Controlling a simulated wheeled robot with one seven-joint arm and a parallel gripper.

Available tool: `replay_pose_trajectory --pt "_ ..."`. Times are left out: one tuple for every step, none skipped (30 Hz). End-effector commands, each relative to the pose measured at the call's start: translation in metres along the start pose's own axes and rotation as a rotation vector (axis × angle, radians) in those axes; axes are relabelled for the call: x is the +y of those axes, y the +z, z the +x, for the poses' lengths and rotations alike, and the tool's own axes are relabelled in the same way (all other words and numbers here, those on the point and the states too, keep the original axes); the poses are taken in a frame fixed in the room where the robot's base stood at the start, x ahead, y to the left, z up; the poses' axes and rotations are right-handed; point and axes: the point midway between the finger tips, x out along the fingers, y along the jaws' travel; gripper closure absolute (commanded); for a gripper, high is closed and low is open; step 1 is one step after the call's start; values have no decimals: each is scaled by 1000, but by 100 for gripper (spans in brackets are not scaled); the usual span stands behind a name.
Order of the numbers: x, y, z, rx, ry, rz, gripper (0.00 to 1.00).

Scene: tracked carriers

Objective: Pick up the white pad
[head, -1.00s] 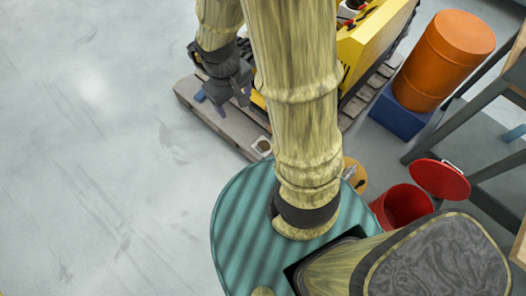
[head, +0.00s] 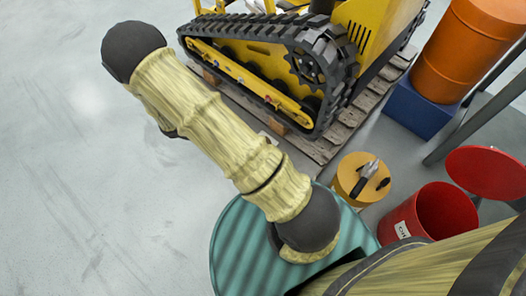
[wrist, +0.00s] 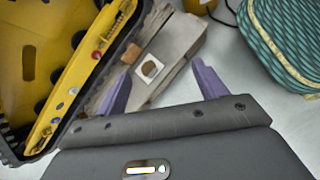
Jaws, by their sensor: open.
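The white pad (wrist: 146,88) shows in the wrist view as a small pale square with a brown patch on it. It lies on the end of the grey wooden pallet (wrist: 178,52), beside the yellow tracked machine. My gripper (wrist: 162,68) is open and empty, its two purple fingers apart. The pad appears between the fingertips in the picture, nearer the left one; the height between them is hard to tell. In the head view my gripper is hidden, and my arm covers most of the spot by the pad.
The yellow tracked machine (head: 250,60) stands on the pallet, its black track close to the pad. A yellow drum (head: 350,190) with a tool on top, a red bin (head: 405,222), a blue block (head: 420,108) and an orange drum (head: 455,55) stand right. Floor at left is clear.

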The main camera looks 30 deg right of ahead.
Motion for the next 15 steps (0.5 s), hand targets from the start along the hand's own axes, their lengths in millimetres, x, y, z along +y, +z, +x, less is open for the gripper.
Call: replay_pose_trajectory --pt "-5 -29 27 -32 31 -48 29" --pt "-5 -39 35 -48 51 -74 29" --pt "-5 -52 47 -71 78 -108 29" --pt "-6 -62 56 -89 98 -134 29" --pt "-6 -72 64 -105 118 -160 29" --pt "-7 -86 76 -128 146 -193 29" --pt "-7 -96 84 -145 168 -219 29" --pt "-8 -106 93 -161 189 -244 29" --pt "-9 -120 104 -184 218 -277 29" --pt "-9 -131 113 -199 241 -303 29" --pt "-10 -141 121 -214 263 -328 29" --pt "-11 -155 132 -236 293 -360 29" --pt "-12 -165 139 -251 316 -385 29" --pt "-13 -174 146 -265 337 -407 29" --pt "-13 -185 154 -283 363 -433 29"
